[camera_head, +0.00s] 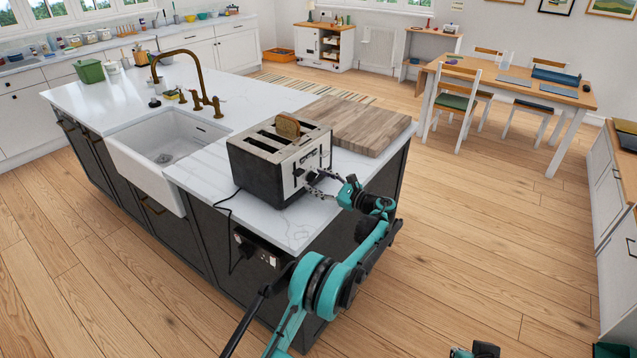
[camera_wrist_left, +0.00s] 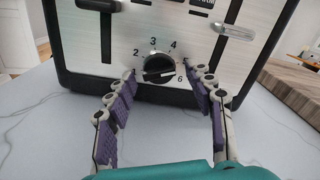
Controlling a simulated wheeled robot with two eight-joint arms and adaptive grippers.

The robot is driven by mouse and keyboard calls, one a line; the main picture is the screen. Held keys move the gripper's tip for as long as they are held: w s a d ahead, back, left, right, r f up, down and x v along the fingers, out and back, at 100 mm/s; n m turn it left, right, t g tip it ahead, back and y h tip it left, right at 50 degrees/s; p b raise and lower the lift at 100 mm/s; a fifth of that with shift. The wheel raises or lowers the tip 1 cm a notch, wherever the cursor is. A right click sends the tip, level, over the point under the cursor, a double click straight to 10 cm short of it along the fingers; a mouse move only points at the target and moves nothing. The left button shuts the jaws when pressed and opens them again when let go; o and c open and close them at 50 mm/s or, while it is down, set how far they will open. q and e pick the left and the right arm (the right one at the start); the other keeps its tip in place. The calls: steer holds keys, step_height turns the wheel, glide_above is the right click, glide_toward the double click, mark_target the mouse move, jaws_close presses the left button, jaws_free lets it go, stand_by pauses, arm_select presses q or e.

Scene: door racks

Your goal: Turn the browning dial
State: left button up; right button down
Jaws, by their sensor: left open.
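The toaster (camera_head: 280,160), silver and black, stands on the white island counter, with a slice of bread (camera_head: 287,127) showing in a slot. The browning dial (camera_wrist_left: 159,68) is a round black knob on the toaster's silver end panel, ringed by numbers, with 2 to 6 readable. A pale mark crosses its lower part; I cannot tell exactly which number it indicates. My left gripper (camera_head: 318,183) is at that panel. In the wrist view my left gripper (camera_wrist_left: 165,85) is open, its purple-padded fingers spread either side of the dial, with no clear contact.
Dark levers (camera_wrist_left: 100,6) and a pale one (camera_wrist_left: 232,31) sit above the dial. A wooden board (camera_head: 355,124) lies beside the toaster. A sink (camera_head: 160,150) is to the left. The power cord runs to a socket (camera_head: 258,248) on the island's side.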

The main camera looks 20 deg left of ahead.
arm_select(q)
steer(key=c, duration=1.2)
steer(key=shift+o, duration=0.2)
steer(key=n, duration=0.4)
steer(key=shift+n, duration=0.3)
steer(key=n, duration=0.4)
steer(key=shift+w+r+n, duration=0.1)
steer(key=shift+n, duration=0.2)
steer(key=n, duration=0.4)
steer(key=shift+r+n, duration=0.1)
steer(key=shift+n, duration=2.1)
